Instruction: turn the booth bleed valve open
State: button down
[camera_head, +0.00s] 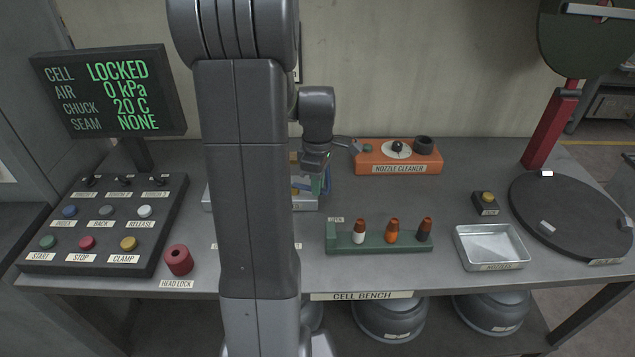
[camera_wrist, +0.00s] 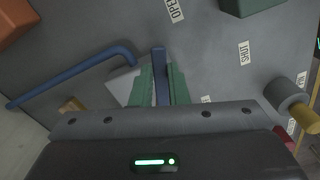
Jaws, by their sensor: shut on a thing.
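My gripper (camera_wrist: 161,72) has its two green fingers closed on a narrow blue bar (camera_wrist: 160,58), which looks like the valve's lever. In the wrist view the bar points up the picture, with an OPEN label (camera_wrist: 175,10) beyond its end and a SHUT label (camera_wrist: 243,53) off to the right. A pale plate (camera_wrist: 122,84) shows behind the fingers, and the valve body is hidden by my gripper. The cell display (camera_head: 108,90) reads LOCKED, 0 kPa.
A bent blue pipe (camera_wrist: 75,70) runs left of my fingers. The orange nozzle cleaner (camera_head: 398,160) stands behind, the green nozzle rack (camera_head: 378,242) in front to the right. A metal tray (camera_head: 490,248), round plate (camera_head: 570,215) and button console (camera_head: 108,222) are farther off.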

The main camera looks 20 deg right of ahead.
jog(key=shift+r, duration=0.1)
jog(key=c, duration=1.4)
grip_release()
notch_tip(320, 180, up, 14)
jog(key=shift+b, duration=0.3)
jog(key=shift+f, duration=0.25)
notch_tip(320, 180, down, 14)
jog(key=shift+r+p, duration=0.15)
jog(key=shift+p, duration=0.15)
jog(key=shift+r, duration=0.15)
